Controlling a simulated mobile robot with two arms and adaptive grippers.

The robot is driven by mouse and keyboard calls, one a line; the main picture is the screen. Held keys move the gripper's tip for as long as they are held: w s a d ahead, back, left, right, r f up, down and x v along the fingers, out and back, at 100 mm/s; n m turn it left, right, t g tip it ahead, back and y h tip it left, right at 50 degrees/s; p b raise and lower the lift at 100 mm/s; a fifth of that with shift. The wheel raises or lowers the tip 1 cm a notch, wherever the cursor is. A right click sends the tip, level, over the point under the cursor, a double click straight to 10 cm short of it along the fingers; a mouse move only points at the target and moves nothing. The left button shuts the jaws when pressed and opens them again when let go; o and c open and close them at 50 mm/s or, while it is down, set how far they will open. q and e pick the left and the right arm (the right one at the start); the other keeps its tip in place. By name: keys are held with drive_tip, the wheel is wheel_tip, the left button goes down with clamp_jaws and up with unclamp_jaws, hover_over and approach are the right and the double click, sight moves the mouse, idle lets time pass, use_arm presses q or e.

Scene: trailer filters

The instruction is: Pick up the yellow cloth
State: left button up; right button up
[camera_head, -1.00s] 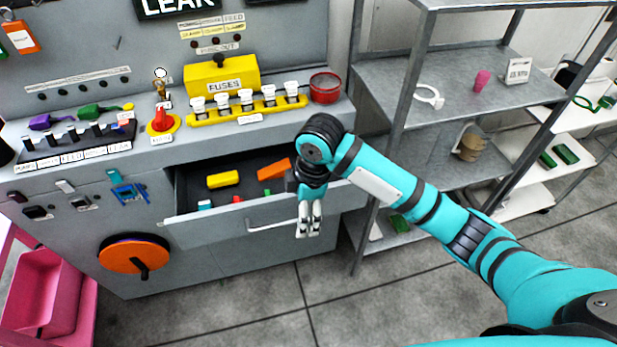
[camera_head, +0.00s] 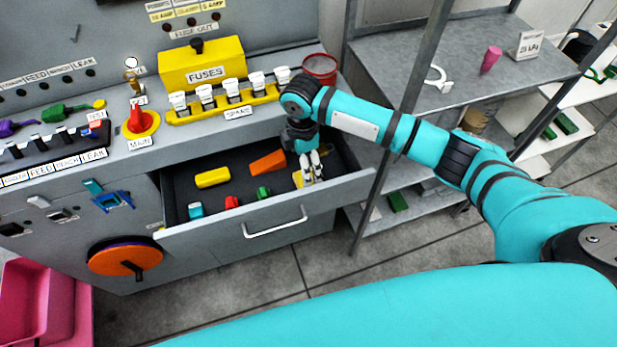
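A flat yellow thing, likely the yellow cloth (camera_head: 297,180), lies at the right end of the open drawer. My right gripper partly hides it. My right gripper (camera_head: 312,176) points down into the drawer, its pale fingertips over or beside the yellow thing. The two fingertips show close side by side with a thin gap; I cannot tell whether they touch the cloth or hold it. My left gripper is not in view.
The open grey drawer (camera_head: 200,226) also holds a yellow block (camera_head: 212,177), an orange block (camera_head: 267,162) and small cyan, red and green pieces. The fuse console stands behind it. A shelf post (camera_head: 372,205) rises close right of the drawer.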

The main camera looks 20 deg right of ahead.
drive_tip(key=shift+f, duration=0.8)
drive_tip(key=shift+d+f, duration=0.1)
drive_tip(key=shift+f, duration=0.15)
drive_tip(key=f, duration=0.3)
drive_tip(key=d+f, duration=0.1)
drive_tip(key=shift+s+f+p, duration=0.15)
drive_tip(key=shift+s+p, duration=0.1)
drive_tip(key=shift+p, duration=0.1)
drive_tip(key=shift+f, duration=0.3)
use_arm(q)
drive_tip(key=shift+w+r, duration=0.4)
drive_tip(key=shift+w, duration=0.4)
use_arm(e)
drive_tip(key=shift+c, duration=0.3)
drive_tip(key=c, duration=1.2)
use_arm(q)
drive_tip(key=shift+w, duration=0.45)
use_arm(e)
drive_tip(key=shift+r, duration=0.1)
